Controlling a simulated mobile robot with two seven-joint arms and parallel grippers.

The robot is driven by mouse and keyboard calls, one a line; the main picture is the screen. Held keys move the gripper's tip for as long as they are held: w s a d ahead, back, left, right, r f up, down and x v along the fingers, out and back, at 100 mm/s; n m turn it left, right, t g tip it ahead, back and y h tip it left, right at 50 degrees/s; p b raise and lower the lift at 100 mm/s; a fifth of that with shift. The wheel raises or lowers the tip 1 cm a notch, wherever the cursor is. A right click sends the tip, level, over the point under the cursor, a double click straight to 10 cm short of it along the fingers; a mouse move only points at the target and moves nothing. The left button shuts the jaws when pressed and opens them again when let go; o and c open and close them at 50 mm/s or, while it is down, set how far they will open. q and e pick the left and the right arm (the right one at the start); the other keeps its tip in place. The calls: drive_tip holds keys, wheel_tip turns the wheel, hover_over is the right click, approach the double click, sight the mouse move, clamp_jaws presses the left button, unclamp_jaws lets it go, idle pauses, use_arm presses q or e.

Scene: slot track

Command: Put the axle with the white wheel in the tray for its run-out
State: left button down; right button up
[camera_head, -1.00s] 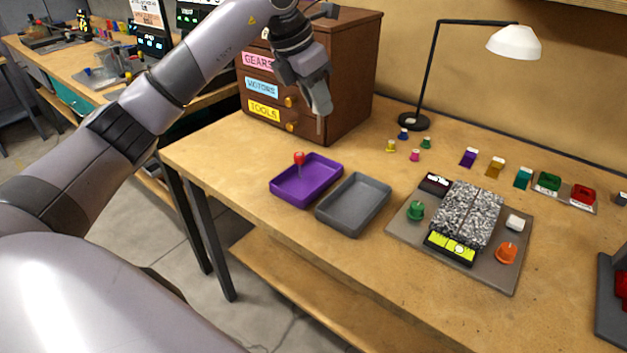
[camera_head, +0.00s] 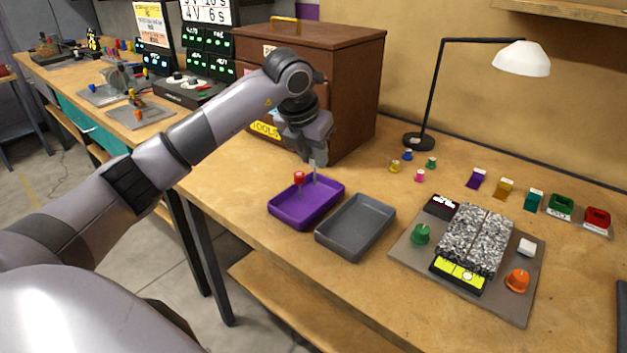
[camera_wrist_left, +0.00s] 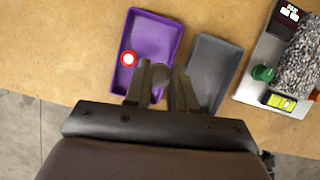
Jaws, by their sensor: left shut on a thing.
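My left gripper (camera_head: 313,164) points down, low over the back right part of the purple tray (camera_head: 289,217). It is shut on a small round greyish thing (camera_wrist_left: 160,76), which I take for the axle with the white wheel. It is mostly hidden by the fingers, and its colour is unclear in the shade. An axle with a red wheel (camera_head: 299,177) stands near the left side of the purple tray. A grey tray (camera_head: 355,228) stands to the right of it and is empty. My right gripper is out of view.
A wooden drawer cabinet (camera_head: 352,95) stands close behind the left gripper. A grey board with knobs and a speckled block (camera_head: 474,240) lies right of the grey tray. Small coloured pegs (camera_head: 394,166) and a lamp (camera_head: 418,141) stand further back.

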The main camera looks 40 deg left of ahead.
use_arm(q)
drive_tip(key=shift+f, duration=3)
drive_tip(key=shift+f, duration=0.1)
drive_tip(key=c, duration=1.2)
unclamp_jaws()
drive_tip(key=shift+r, duration=0.3)
drive_tip(key=v, duration=1.1)
drive_tip(key=shift+s+r, duration=0.25)
